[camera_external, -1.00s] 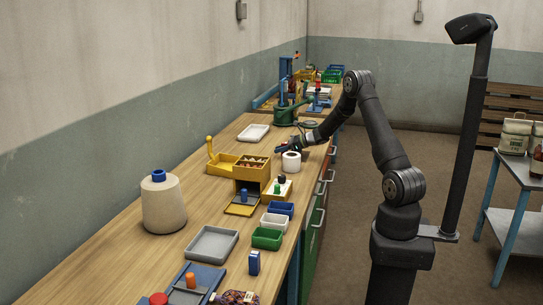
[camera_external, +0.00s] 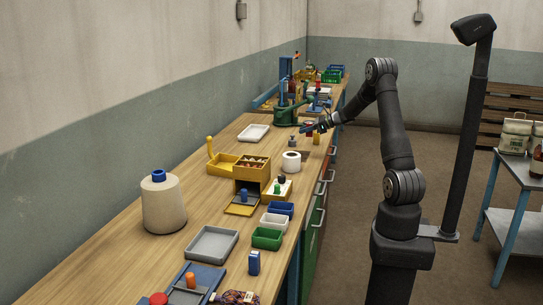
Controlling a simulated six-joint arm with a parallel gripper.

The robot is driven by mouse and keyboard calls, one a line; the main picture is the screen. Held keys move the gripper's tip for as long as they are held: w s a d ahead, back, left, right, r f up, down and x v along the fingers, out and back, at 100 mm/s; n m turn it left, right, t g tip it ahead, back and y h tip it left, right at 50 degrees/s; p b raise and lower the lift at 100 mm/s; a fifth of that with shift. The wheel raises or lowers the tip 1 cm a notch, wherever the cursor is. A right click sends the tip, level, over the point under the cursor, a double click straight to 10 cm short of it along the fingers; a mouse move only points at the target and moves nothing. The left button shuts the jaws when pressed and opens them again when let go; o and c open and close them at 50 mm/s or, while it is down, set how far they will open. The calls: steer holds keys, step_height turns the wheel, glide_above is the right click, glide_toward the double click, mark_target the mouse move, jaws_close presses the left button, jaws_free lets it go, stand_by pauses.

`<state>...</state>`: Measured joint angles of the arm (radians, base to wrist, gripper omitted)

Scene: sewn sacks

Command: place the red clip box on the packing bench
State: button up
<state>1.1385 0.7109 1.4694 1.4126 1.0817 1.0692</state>
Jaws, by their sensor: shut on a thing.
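My gripper (camera_external: 305,129) is over the far part of the long wooden bench (camera_external: 115,262), near the green machine base. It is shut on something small. A small patch of red (camera_external: 308,124) shows at the jaws and looks like the red clip box, but it is too small and too covered to make out its shape. I cannot tell whether it touches the bench top. A second wooden bench top with blue and green bins stands beyond; no label shows which bench is the packing bench.
A white roll (camera_external: 291,162), a small grey item (camera_external: 292,141) and an orange-yellow item (camera_external: 316,138) stand near my gripper. The green machine (camera_external: 286,114) is just beyond. A white tray (camera_external: 253,132) lies to the left.

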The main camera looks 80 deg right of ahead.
step_height(320, 180, up, 11)
steer(key=w+a, duration=2)
steer(key=w, duration=0.1)
steer(key=w+a, duration=0.4)
steer(key=a, duration=1.1)
steer(key=w+a, duration=0.4)
steer(key=a, duration=1.1)
steer(key=s+a, duration=0.3)
steer(key=a, duration=1.1)
steer(key=m+h, duration=0.1)
glide_above(242, 285)
step_height(242, 285, down, 17)
steer(key=shift+f, duration=2.4)
steer(key=shift+f, duration=0.15)
